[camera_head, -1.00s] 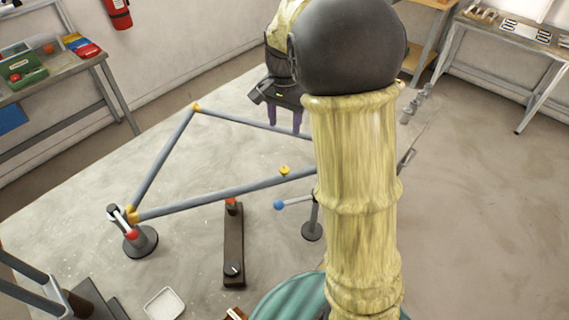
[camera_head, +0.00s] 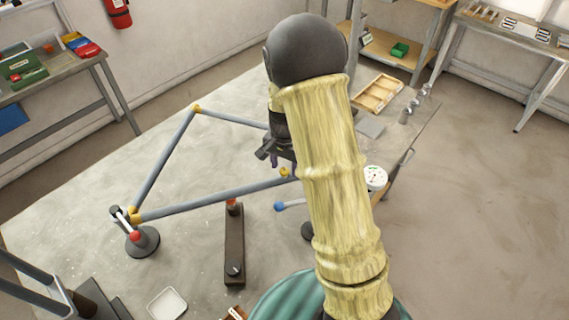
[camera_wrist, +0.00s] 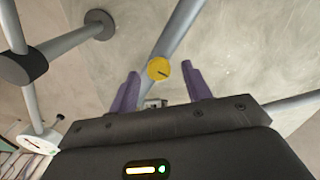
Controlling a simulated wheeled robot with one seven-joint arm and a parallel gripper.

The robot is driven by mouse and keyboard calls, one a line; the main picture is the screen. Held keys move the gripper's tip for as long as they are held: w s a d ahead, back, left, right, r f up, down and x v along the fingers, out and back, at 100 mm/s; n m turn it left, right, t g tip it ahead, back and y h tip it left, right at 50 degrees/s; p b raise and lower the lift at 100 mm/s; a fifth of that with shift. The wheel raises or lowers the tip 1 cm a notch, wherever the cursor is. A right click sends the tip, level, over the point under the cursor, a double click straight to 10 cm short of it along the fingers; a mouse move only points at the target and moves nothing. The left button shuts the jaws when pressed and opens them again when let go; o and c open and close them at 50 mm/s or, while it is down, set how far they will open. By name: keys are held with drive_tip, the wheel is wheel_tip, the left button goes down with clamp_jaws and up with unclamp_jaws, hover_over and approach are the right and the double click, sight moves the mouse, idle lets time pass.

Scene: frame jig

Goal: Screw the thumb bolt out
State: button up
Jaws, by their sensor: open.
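The yellow thumb bolt (camera_head: 285,171) sits on the upper side of the grey frame tube (camera_head: 215,201), near its right end. In the wrist view the round yellow bolt head (camera_wrist: 158,68), with a dark slot mark, shows on the tube (camera_wrist: 180,28). My gripper (camera_wrist: 160,75) is open, its two purple fingers to either side of the bolt head in that picture. I cannot tell how far above the bolt the fingertips are. In the head view my gripper (camera_head: 279,162) is just above and left of the bolt, partly hidden by my arm.
A clamp stand with a red knob (camera_head: 137,237) holds the frame's left corner. A blue-knobbed lever (camera_head: 280,206) stands close below the bolt. A dial gauge (camera_head: 376,178) and a wooden tray (camera_head: 378,94) lie to the right. A white dish (camera_head: 166,303) is near the front edge.

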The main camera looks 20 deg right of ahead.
drive_tip(key=shift+f, duration=0.15)
drive_tip(key=shift+s+a, duration=0.1)
drive_tip(key=shift+s, duration=0.1)
drive_tip(key=shift+w, duration=0.1)
drive_tip(key=c, duration=1)
drive_tip(key=shift+n, duration=0.3)
drive_tip(key=shift+n+b, duration=0.35)
drive_tip(key=shift+n, duration=2.65)
drive_tip(key=o, duration=1)
